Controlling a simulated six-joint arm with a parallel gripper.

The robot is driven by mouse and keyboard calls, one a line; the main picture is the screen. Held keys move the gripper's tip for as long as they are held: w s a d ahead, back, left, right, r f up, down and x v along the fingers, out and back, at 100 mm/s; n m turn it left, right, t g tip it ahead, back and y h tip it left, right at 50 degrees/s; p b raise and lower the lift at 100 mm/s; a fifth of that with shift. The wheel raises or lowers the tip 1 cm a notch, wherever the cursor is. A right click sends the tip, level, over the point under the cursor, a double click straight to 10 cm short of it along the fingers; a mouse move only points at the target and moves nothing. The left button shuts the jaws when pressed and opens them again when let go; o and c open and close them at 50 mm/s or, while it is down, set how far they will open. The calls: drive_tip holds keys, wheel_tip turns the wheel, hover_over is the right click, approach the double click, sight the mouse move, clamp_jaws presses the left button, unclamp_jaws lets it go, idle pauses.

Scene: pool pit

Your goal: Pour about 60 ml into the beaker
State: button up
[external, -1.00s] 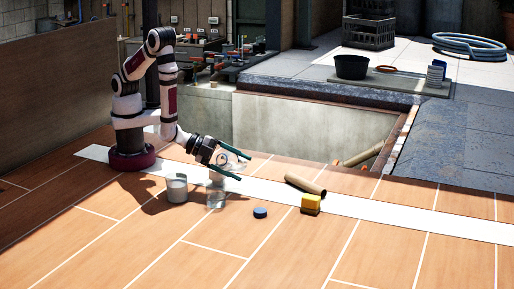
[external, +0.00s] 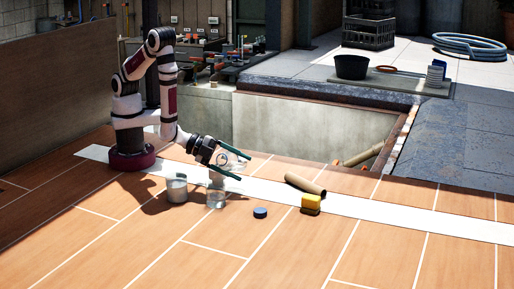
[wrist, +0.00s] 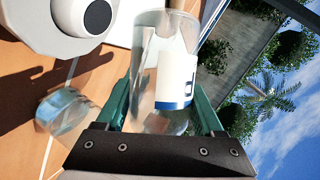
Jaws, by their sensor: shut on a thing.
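My gripper (external: 243,167) is shut on a clear bottle (wrist: 150,60) with a white and blue label (wrist: 178,78). In the wrist view the bottle sits between the green fingers (wrist: 160,108), tipped well over from upright against the horizon. In the external view the bottle is see-through and hard to make out. The clear glass beaker (external: 216,198) stands upright on the wooden floor just below my gripper; it also shows in the wrist view (wrist: 66,115), left of the fingers. Something bluish shows in the beaker, but I cannot tell its level. I cannot make out a stream clearly.
The sunken pit (external: 300,125) is behind. The front floor is clear.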

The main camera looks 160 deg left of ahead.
sight(239, 159)
drive_tip(key=shift+w+d+r+n+t+h, duration=0.15)
drive_tip(key=shift+r+n+h, duration=0.15)
drive_tip(key=shift+r, duration=0.2)
drive_tip(key=shift+w+d+r+n+t+h, duration=0.1)
drive_tip(key=shift+r+n+t+h, duration=0.1)
drive_tip(key=shift+r+n, duration=0.25)
drive_tip(key=shift+w+d+r+n+t+h, duration=0.1)
drive_tip(key=shift+r+n+t+h, duration=0.1)
drive_tip(key=shift+n+t+h, duration=0.3)
drive_tip(key=n+t+h, duration=0.1)
drive_tip(key=n, duration=0.1)
drive_tip(key=s+a+n+t+h, duration=0.1)
drive_tip(key=n, duration=0.1)
drive_tip(key=shift+a+r, duration=0.1)
drive_tip(key=shift+r, duration=0.05)
drive_tip(key=shift+a+r+n+t+h, duration=0.1)
drive_tip(key=shift+r+n+t+h, duration=0.45)
drive_tip(key=shift+r+n, duration=0.15)
idle(0.7)
